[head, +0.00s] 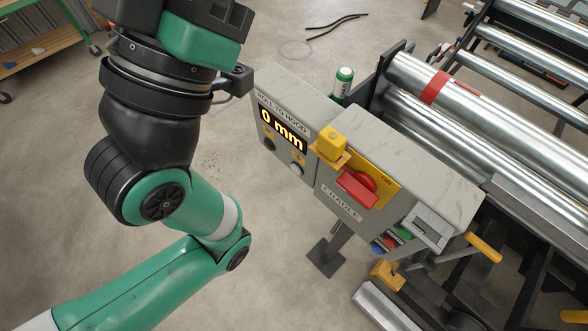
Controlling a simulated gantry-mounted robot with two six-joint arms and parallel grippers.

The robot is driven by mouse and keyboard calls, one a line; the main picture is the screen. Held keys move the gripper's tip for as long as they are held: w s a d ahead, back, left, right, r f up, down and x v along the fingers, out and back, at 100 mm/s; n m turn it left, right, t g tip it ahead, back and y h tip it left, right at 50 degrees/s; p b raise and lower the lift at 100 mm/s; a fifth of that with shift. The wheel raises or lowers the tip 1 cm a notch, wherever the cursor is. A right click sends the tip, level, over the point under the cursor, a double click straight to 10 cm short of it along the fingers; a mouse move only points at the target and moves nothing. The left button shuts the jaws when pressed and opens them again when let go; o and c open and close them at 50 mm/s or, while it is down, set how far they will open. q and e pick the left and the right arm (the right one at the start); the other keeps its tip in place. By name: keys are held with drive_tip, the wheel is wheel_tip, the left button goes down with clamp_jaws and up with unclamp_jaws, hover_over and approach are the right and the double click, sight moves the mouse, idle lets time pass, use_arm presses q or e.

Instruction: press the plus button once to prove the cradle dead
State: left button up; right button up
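The grey control box (443,188) stands in the middle. Its left part carries a lit display (283,129) reading "0 mm" under the words "ROLL TO HOOD". Below the display are a dark round button (268,144) and a pale round button (296,169); I cannot read a plus on either. One green and black arm of mine fills the left; neither gripper's fingers show.
Green, red and blue controls (390,240) sit under a grey flap (429,224) at the box's right end. A green and white can (343,82) stands behind. Metal rollers (468,112) fill the right. Bare concrete floor (285,225) lies in front of the box.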

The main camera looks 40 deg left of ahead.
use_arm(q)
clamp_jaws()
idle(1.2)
